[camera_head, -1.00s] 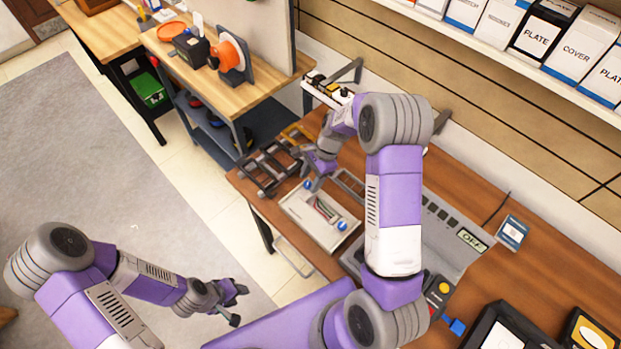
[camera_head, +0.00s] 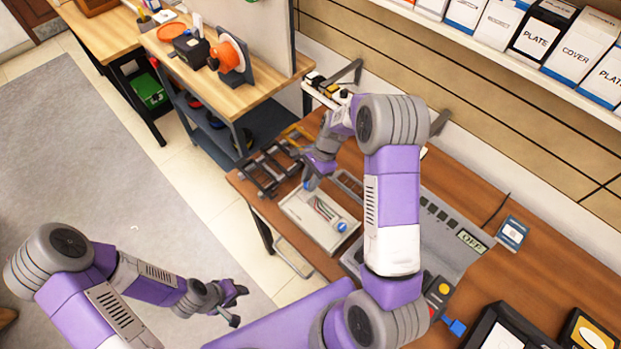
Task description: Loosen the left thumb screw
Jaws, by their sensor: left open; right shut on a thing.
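A pale grey plate-like fixture (camera_head: 297,213) lies on the brown workbench, with a small dark-and-red part in its middle. The right thumb screw (camera_head: 341,227), a blue knob, shows at its near right corner. My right gripper (camera_head: 309,183) reaches down to the fixture's far left corner and is shut on the left thumb screw, which its fingers mostly hide. My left gripper (camera_head: 238,304) is open and empty, over the floor left of the bench.
Black rack-like parts (camera_head: 268,170) lie just left of the fixture. A grey machine with an OFF label (camera_head: 470,239) stands to the right. A blue-tipped tool (camera_head: 456,328) is near the front. Open floor lies left.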

